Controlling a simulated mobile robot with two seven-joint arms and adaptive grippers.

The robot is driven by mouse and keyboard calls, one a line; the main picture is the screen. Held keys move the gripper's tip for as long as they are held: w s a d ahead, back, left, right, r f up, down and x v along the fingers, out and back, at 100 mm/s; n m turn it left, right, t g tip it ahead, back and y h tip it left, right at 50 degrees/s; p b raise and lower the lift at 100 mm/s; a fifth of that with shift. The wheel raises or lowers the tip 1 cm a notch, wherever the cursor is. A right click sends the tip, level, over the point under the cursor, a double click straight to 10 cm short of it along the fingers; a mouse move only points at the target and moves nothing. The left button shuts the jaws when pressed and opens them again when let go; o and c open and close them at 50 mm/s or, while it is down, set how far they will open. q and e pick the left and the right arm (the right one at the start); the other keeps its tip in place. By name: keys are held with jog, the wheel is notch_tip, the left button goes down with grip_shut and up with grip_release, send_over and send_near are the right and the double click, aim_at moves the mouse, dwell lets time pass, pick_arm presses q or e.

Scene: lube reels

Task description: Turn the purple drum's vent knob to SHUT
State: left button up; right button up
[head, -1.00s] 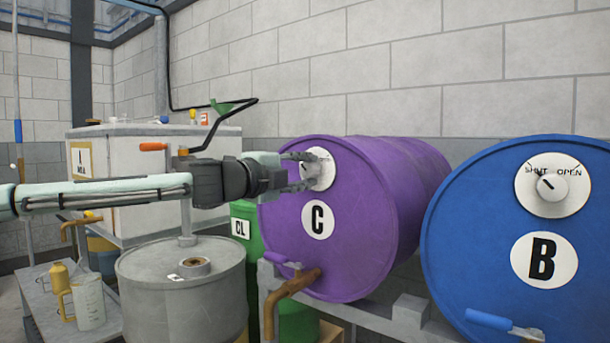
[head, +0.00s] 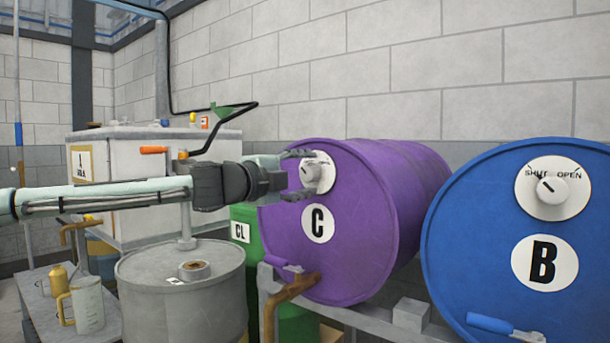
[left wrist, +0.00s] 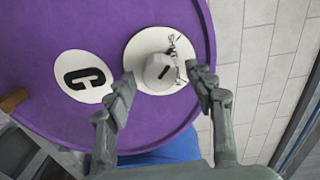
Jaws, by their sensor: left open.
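The purple drum (head: 350,230), marked C, lies on its side with its round face toward me. Its white vent dial (head: 322,184) sits near the top of that face, with a pale knob (head: 309,173) at its centre. In the left wrist view the knob (left wrist: 160,72) has a dark line that slants toward the SHUT lettering; the other lettering is partly hidden by a finger. My left gripper (head: 298,174) is open in front of the dial. Its fingers appear on either side of the knob, apart from it in the left wrist view. My right gripper is not in view.
The blue drum (head: 460,250), marked B, lies to the right with a similar dial. A purple-handled tap (head: 283,264) projects below the purple drum. A grey drum (head: 180,300) stands below my left arm. A side table (head: 45,315) holds a jug.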

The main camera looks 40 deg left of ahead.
pick_arm(q)
jog(key=s+d, duration=0.1)
jog(key=s, duration=1.1)
jog(key=shift+d, duration=0.15)
